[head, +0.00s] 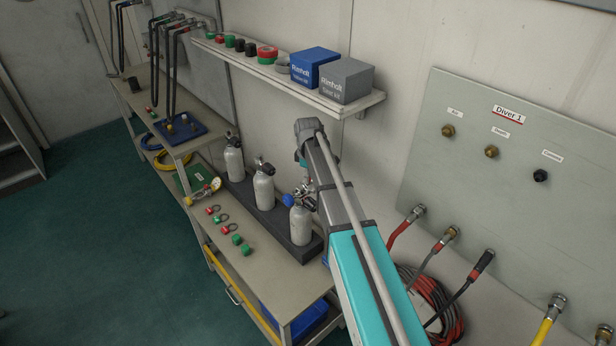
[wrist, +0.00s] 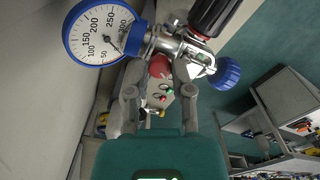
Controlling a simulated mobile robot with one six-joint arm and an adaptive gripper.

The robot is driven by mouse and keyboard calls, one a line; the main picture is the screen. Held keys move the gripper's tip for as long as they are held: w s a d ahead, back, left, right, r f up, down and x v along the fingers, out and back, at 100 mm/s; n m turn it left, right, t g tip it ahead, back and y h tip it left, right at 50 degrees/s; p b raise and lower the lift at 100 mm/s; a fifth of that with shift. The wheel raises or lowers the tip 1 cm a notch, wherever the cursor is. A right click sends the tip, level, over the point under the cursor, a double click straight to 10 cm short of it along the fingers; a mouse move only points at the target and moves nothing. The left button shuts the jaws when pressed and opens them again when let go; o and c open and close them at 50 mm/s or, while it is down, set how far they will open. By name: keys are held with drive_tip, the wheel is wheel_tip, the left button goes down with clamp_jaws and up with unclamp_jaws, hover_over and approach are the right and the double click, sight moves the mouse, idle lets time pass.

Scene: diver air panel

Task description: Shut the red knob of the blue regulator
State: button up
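In the wrist view, the blue regulator (wrist: 168,44) has a metal body, a blue-rimmed gauge (wrist: 97,35) at left and a blue handwheel (wrist: 226,73) at right. Its red knob (wrist: 160,67) faces my gripper (wrist: 159,92). My gripper is open, one finger left and one right of the knob's line. The knob appears just beyond the fingertips; I cannot tell whether they touch it. In the head view, the regulator (head: 304,193) sits on the nearest grey cylinder (head: 301,222), with its blue part at left. My arm hides the knob and most of my gripper there.
Two more cylinders (head: 264,188) (head: 233,160) stand in the dark rack left of the regulator. Caps and rings (head: 236,240) lie on the bench (head: 285,277). A shelf with boxes (head: 345,79) hangs above. The Diver 1 panel (head: 470,190) and hoses (head: 433,249) are at right.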

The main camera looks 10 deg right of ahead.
clamp_jaws()
